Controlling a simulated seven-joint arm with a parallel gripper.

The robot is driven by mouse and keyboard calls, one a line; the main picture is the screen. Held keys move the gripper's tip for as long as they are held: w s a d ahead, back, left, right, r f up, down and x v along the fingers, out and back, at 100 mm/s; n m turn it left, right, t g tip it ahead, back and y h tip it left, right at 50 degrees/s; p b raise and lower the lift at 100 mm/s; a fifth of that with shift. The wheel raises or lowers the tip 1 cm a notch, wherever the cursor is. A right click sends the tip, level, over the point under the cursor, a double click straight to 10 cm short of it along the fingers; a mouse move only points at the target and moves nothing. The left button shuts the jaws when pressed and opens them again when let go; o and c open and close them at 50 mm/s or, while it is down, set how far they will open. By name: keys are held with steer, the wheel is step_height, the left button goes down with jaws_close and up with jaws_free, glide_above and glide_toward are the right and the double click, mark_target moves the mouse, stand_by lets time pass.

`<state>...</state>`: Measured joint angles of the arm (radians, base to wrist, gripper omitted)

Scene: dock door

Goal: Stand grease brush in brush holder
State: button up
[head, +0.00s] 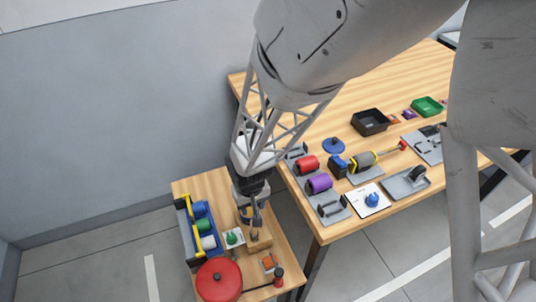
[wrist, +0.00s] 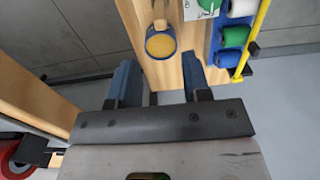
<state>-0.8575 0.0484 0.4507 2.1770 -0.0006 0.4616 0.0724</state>
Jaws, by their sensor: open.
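My gripper (head: 255,212) is low over the small wooden side table (head: 207,182), its fingers apart. In the wrist view the blue fingertips (wrist: 162,75) have nothing between them. Just beyond them is a round blue-rimmed thing with a yellow face (wrist: 160,45). A thin brownish stick-like part (wrist: 159,14) runs from it to the top edge. In the head view a wooden block (head: 259,246) stands just below my gripper, with a slim grey-brown upright thing (head: 255,236) at it. I cannot tell which of these is the grease brush or the brush holder; my gripper hides part of this spot.
A blue tote with coloured rolls and a yellow rail (head: 184,213) stands at the left. A green thing on a white card (head: 232,237), a red round lid (head: 218,279) and an orange item (head: 268,262) are close by. The large table (head: 295,112) at right holds several tools.

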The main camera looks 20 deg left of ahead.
stand_by(0.5)
steer(key=w+d+r+m+t, duration=0.1)
steer(key=w+d+r+m, duration=0.15)
steer(key=d+r, duration=0.7)
steer(key=w+d+r+m, duration=0.2)
steer(key=w+d+r, duration=0.1)
steer(key=d+r, duration=0.6)
steer(key=s+d+r+m, duration=0.1)
steer(key=s+d+r, duration=0.3)
steer(key=d, duration=0.3)
steer(key=s+d+r+m+t, duration=0.1)
steer(key=s+d+r+m, duration=0.1)
steer(key=d, duration=0.6)
steer(key=s+d+r+m, duration=0.1)
steer(key=s+d+r, duration=0.4)
steer(key=d+r, duration=0.2)
steer(key=shift+s+d+m+t, duration=0.3)
steer(key=shift+s+d+m, duration=0.05)
steer(key=shift+d, duration=0.25)
